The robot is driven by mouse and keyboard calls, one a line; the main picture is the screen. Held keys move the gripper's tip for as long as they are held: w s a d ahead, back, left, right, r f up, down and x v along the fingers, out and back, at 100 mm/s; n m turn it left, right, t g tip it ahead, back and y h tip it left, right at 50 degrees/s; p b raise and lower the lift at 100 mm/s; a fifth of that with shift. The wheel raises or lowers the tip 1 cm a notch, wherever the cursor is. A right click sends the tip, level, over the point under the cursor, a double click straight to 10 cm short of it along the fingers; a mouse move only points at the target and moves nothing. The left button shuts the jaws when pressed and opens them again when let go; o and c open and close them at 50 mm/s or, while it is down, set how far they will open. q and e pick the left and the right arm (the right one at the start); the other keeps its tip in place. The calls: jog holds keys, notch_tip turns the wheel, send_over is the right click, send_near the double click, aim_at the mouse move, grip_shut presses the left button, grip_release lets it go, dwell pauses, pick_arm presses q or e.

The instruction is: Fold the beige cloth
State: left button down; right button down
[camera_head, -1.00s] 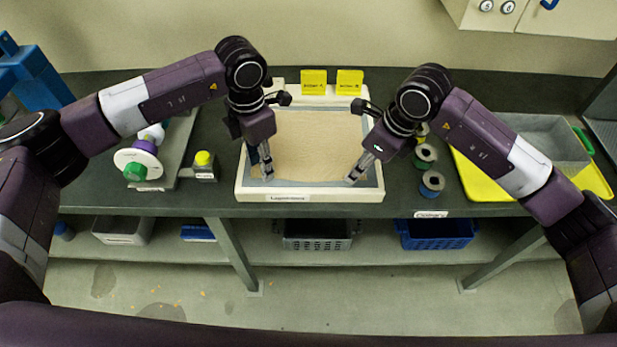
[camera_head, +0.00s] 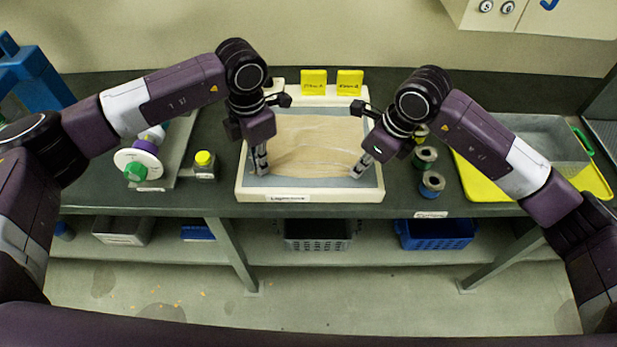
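The beige cloth (camera_head: 312,140) lies in a white-rimmed tray (camera_head: 340,196) with a grey-blue floor, on the dark bench. Curved wrinkles run across its near part, between my two grippers. My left gripper (camera_head: 262,168) is at the cloth's near left corner, and its fingers look closed on it. My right gripper (camera_head: 361,168) is at the near right corner, and its fingers also look closed on the cloth. The gripped corners are partly hidden by the fingers. A strip of bare tray floor shows in front of the cloth's near edge.
Two yellow blocks (camera_head: 313,81) stand behind the tray. A small yellow-topped part (camera_head: 204,163) and a white disc with a green knob (camera_head: 137,165) are at left. Spools (camera_head: 431,184) and a yellow tray (camera_head: 478,186) with a grey bin (camera_head: 545,142) are at right.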

jog(key=shift+d, duration=0.1)
dwell(0.6)
